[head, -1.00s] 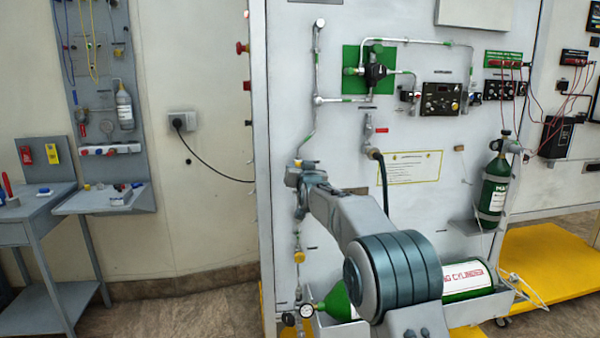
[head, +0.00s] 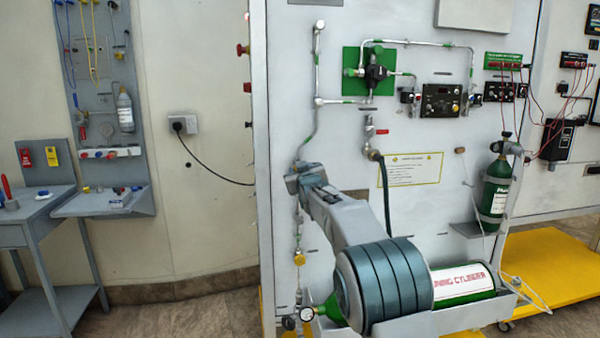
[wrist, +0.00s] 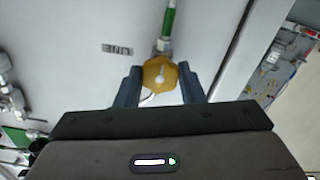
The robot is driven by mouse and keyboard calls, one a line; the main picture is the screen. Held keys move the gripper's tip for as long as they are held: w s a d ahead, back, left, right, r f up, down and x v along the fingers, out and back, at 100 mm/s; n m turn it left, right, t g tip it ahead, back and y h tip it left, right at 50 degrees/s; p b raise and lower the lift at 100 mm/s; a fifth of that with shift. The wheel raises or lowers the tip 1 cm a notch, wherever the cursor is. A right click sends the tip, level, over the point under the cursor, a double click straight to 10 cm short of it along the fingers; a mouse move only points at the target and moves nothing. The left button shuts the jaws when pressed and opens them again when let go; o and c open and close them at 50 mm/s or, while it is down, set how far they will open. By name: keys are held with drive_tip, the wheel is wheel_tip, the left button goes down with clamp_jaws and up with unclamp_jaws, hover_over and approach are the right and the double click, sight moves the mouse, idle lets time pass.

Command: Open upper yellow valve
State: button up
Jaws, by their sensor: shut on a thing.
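The upper yellow valve (wrist: 154,67) is a round, scalloped yellow knob with a pale centre, on a thin pipe with a green band above it in the wrist view. My gripper (wrist: 161,77) is shut on this knob, one dark finger on each side. In the head view my gripper (head: 298,178) is at the panel's left pipe and hides the upper valve. A lower yellow valve (head: 299,258) shows on the same pipe, below my gripper and clear of it.
The grey panel (head: 285,60) stands close in front of my arm. A green training cylinder (head: 462,282) lies low at the right, with a gauge (head: 307,313) at its left end. A black hose (head: 384,185) hangs right of my gripper. Open floor shows at left.

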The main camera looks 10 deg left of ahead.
drive_tip(key=shift+f, duration=0.1)
drive_tip(key=o, duration=1)
drive_tip(key=shift+a, duration=0.1)
drive_tip(key=b+v, duration=0.1)
drive_tip(key=v, duration=1.3)
